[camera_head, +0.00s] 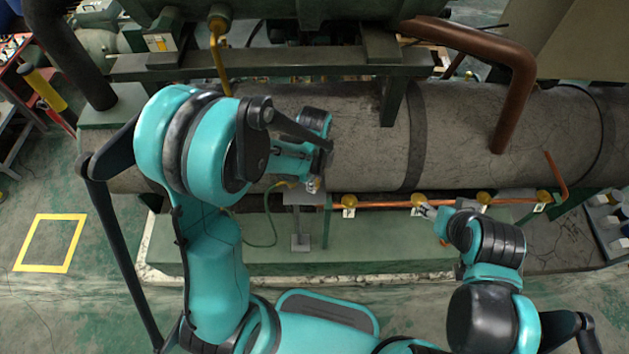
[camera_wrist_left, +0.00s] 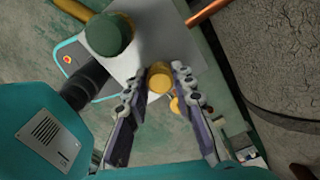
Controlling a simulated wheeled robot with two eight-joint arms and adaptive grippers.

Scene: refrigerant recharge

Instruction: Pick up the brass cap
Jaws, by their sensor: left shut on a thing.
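The brass cap (camera_wrist_left: 160,77) shows as a round yellow piece between the fingertips of my left gripper (camera_wrist_left: 160,82) in the left wrist view. The left gripper is shut on it. In the head view my left gripper (camera_head: 314,186) is over the small grey stand in front of the big pipe, and the cap is too small there to make out clearly. My right gripper (camera_head: 428,211) is by the copper line, close to a brass valve (camera_head: 418,199). Its fingers are too small to tell open from shut.
A copper line (camera_head: 385,204) with several brass fittings runs along the front of the large grey pipe (camera_head: 465,130). In the left wrist view a dark green round knob (camera_wrist_left: 108,35) is beside the gripper over a grey plate (camera_wrist_left: 150,30). A yellow floor square (camera_head: 50,243) is at left.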

